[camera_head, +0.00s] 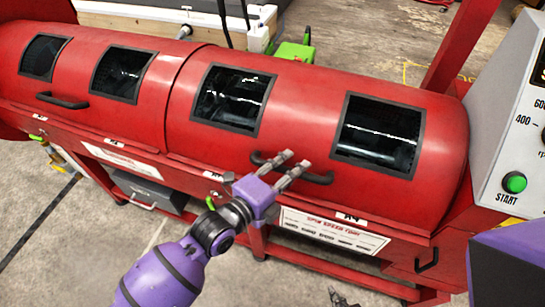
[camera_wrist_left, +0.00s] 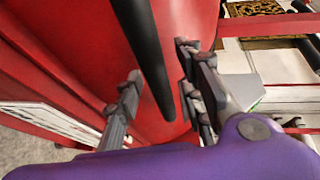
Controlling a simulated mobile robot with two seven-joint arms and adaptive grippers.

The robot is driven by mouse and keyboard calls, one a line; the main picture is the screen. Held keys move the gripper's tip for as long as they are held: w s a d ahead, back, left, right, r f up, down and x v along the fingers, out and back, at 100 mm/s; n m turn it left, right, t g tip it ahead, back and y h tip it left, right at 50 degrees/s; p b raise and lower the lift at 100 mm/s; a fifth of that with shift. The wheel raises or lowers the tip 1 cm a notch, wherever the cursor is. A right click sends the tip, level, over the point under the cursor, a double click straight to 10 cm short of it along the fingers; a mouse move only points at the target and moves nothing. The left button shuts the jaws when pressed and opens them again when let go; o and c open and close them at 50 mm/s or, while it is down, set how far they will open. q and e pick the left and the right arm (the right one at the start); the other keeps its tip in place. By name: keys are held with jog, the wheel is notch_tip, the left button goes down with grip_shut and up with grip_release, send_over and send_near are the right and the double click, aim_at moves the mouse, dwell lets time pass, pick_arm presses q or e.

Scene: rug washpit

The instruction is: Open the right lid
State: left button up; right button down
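The right lid (camera_head: 290,102) is a red curved cover with two dark windows, and it looks closed on the red machine. Its black bar handle (camera_head: 318,179) is on the lower front between the windows. My left gripper (camera_head: 295,163) is at this handle with its fingers apart. In the left wrist view the handle (camera_wrist_left: 150,60) runs between the open fingers (camera_wrist_left: 160,90), with a gap visible on the left finger's side. A small grey piece at the bottom edge of the head view may be my right gripper's tip (camera_head: 343,299); its state is unclear.
The left lid (camera_head: 75,75), with its own handle (camera_head: 62,101), adjoins on the left and looks closed. A grey control box (camera_head: 515,130) with a green start button stands at the right. A grey bin (camera_head: 150,192) is below the machine. Concrete floor is open in front.

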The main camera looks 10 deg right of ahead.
pick_arm(q)
grip_shut()
dwell(0.4)
